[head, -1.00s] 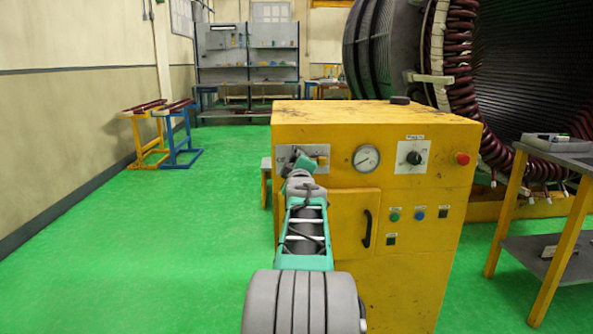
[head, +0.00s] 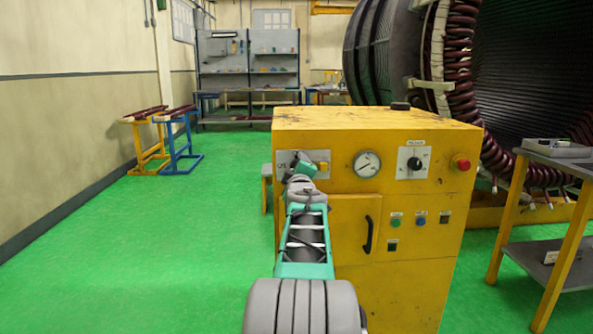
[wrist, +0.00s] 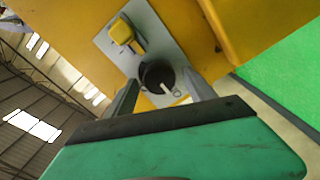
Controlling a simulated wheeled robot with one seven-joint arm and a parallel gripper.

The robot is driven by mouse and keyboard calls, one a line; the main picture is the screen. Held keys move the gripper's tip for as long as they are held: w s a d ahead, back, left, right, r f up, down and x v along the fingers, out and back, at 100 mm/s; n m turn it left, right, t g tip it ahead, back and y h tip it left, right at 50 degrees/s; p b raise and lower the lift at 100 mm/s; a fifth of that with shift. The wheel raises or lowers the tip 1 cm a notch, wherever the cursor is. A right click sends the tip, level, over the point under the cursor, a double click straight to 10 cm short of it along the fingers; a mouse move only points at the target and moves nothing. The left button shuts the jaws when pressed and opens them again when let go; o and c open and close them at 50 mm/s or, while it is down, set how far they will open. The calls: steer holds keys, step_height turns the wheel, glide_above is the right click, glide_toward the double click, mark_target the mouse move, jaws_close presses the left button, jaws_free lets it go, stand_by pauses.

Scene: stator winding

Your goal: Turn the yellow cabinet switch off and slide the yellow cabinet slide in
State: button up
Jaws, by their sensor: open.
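The yellow cabinet (head: 400,290) stands in front of me in the head view. On the upper left of its face is a grey plate (wrist: 118,62), with a black round switch (wrist: 157,75) bearing a white pointer mark and a yellow slide (wrist: 121,31) beside it.
Right of the plate are a gauge (head: 366,164), another black knob (head: 414,163) on a white plate and a red button (head: 460,163). Below are a door handle (head: 368,234) and small buttons. A table (head: 560,160) stands at the right.

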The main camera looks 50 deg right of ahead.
steer(key=v, duration=0.7)
steer(key=shift+s+a, duration=0.25)
